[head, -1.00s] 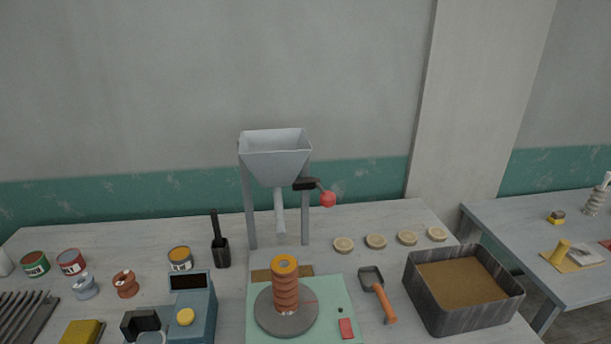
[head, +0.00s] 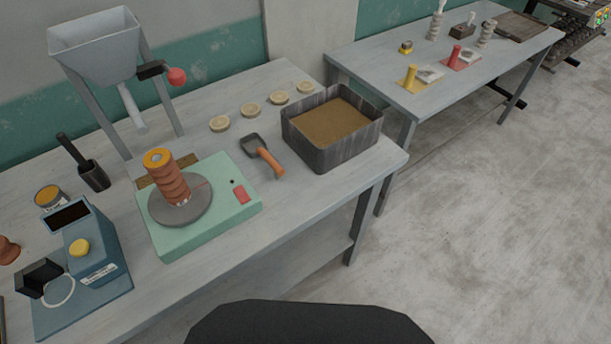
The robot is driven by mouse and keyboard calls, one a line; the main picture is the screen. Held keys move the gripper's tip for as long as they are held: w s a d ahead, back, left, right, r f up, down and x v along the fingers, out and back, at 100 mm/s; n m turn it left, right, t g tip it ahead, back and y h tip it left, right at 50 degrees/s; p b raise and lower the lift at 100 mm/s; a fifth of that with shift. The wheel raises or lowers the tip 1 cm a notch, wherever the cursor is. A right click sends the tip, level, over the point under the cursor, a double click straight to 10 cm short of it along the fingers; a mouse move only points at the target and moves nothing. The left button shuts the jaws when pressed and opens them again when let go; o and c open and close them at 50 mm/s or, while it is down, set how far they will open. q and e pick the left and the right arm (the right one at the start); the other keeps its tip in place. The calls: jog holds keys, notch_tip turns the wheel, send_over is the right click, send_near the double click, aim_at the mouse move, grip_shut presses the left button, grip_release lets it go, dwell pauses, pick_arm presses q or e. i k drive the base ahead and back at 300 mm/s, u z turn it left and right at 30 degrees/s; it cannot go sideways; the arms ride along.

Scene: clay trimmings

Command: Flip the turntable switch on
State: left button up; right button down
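The turntable is a pale green box (head: 193,236) near the front of the table, with a grey round wheel (head: 196,209) on top. A stack of orange-brown rings (head: 172,184) stands on the wheel. A red switch (head: 241,195) sits on the right part of the box top, with a small dark dot beside it. I cannot tell from here which way the switch is set. Neither of my grippers is in the head view.
A grey hopper (head: 97,45) stands behind the turntable. A scoop (head: 264,157) and a sand-filled box (head: 361,138) lie to its right, and a blue device (head: 92,262) to its left. A second table (head: 402,98) stands farther right. Open floor (head: 478,235) lies in front.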

aim_at(242, 196)
jog(key=z, duration=0.3)
jog(key=k, duration=1.1)
jog(key=u, duration=1.6)
jog(key=i, duration=0.5)
jog(key=u, duration=0.05)
